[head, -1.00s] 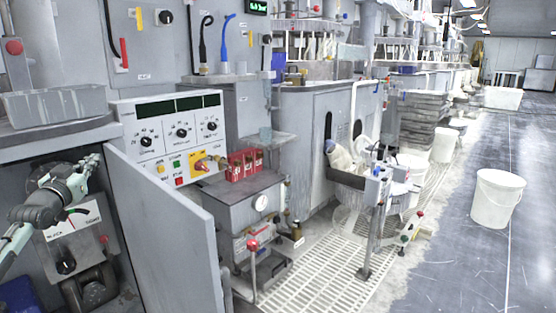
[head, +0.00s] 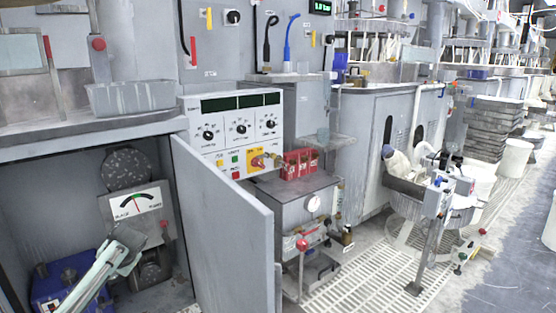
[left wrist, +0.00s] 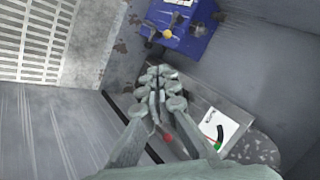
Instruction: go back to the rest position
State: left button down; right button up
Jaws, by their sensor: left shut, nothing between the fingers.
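My left gripper (left wrist: 157,88) shows in the left wrist view with its pale grey-green fingers closed together and nothing between them. In that view it is in front of a grey panel with a white dial (left wrist: 218,127). In the head view my left arm (head: 102,272) comes in at the lower left, in front of the open cabinet (head: 88,168). I cannot clearly make out the fingertips there. My right gripper is in neither view.
The cabinet door (head: 222,225) stands open to the right of my arm. A blue box (head: 70,290) sits low inside the cabinet; it also shows in the left wrist view (left wrist: 188,38). A dial unit (head: 135,205) and speckled disc (head: 126,169) stand behind. Grated floor (head: 345,290) lies right.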

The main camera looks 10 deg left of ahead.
pick_arm(q)
jog(key=s+d+f+m+h, duration=0.1)
jog(key=s+d+f+h, duration=0.1)
jog(key=s+d+f, duration=0.5)
jog(key=s+d+f+m+h, duration=0.15)
jog(key=s+d, duration=0.35)
jog(key=d, duration=0.5)
jog(key=s+d+r+h, duration=0.2)
jog(key=s+d, duration=0.8)
jog(key=s, duration=0.6)
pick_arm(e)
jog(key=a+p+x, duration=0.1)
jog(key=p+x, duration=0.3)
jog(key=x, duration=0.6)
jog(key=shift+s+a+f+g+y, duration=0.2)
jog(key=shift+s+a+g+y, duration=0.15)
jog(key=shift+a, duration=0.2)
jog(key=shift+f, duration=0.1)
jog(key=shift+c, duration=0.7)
pick_arm(q)
jog(key=d+x, duration=0.2)
jog(key=x, duration=0.8)
jog(key=shift+d+f+h, duration=0.4)
jog(key=shift+f+h, duration=0.05)
jog(key=shift+f, duration=0.05)
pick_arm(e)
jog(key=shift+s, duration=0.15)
